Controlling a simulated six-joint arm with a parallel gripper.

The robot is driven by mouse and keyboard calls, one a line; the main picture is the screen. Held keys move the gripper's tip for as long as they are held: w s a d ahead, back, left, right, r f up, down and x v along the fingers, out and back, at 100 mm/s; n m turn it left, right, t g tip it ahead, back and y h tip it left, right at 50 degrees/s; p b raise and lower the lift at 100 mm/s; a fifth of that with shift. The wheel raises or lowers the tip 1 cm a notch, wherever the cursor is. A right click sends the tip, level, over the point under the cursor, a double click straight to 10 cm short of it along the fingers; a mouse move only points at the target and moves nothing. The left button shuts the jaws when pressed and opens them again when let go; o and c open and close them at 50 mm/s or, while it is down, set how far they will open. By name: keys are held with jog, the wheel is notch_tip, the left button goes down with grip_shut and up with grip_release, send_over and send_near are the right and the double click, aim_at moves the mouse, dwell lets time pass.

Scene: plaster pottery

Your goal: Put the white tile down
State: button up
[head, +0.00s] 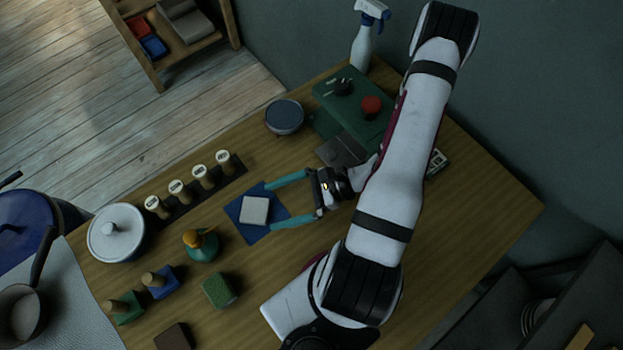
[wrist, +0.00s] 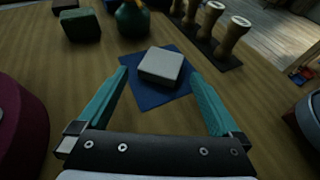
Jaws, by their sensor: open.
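The white tile (head: 254,210) lies flat on a blue square mat (head: 236,214) on the wooden table. In the wrist view the tile (wrist: 161,66) rests on the mat (wrist: 150,97), which shows around it. My gripper (head: 269,207) is open, its two teal fingers spread wide. In the wrist view the fingertips of my gripper (wrist: 158,72) stand to either side of the tile's near part, with gaps between them and the tile. Nothing is held.
Several stamps with wooden handles (head: 189,187) stand in a dark rack behind the mat. A teal pot (head: 203,247) and green sponge (head: 219,290) are to the left.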

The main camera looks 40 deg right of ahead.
jog(key=v, duration=0.9)
jog(key=shift+s+d, duration=0.1)
jog(key=s+a+r+n+g+h, duration=0.2)
jog(key=a+r+n+h, duration=0.3)
jog(key=r+n, duration=0.3)
jog(key=s+a+r+n+g+h, duration=0.2)
jog(key=a+r+n+g+h, duration=0.2)
jog(key=a+r+n, duration=0.3)
notch_tip(320, 180, up, 3)
jog(key=n+h, duration=0.1)
jog(key=n, duration=0.2)
jog(key=shift+s+a+f, duration=0.2)
jog(key=shift+s+a, duration=0.15)
jog(key=shift+s, duration=0.05)
